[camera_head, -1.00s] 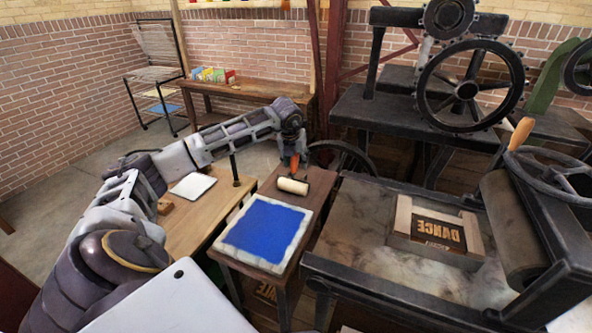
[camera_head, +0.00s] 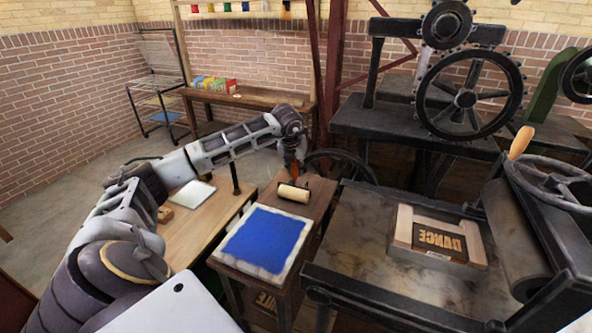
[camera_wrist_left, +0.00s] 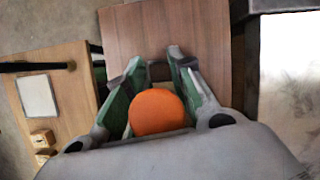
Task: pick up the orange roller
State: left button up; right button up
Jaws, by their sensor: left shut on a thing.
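The orange roller has an orange handle and a cream cylinder (camera_head: 294,193). It is at the far end of the small wooden table, just behind the blue inked slab (camera_head: 265,239). My left gripper (camera_head: 292,170) comes down from above and is shut on the roller's handle. In the left wrist view the round orange handle end (camera_wrist_left: 157,112) sits between the two green-sided fingers; the cream cylinder is hidden there. I cannot tell whether the cylinder touches the tabletop. My right gripper is not in view.
A press bed (camera_head: 365,245) with a framed "DANCE" block (camera_head: 438,240) stands close on the right. A wooden side table (camera_head: 184,226) with a pale sheet (camera_head: 193,194) is on the left. A large flywheel press (camera_head: 464,98) stands at the back.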

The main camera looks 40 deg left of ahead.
pick_arm(q)
notch_tip(320, 180, up, 7)
jog(key=shift+r, duration=1.15)
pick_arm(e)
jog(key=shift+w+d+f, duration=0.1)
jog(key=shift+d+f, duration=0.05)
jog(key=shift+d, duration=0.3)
pick_arm(q)
jog(key=shift+r, duration=0.1)
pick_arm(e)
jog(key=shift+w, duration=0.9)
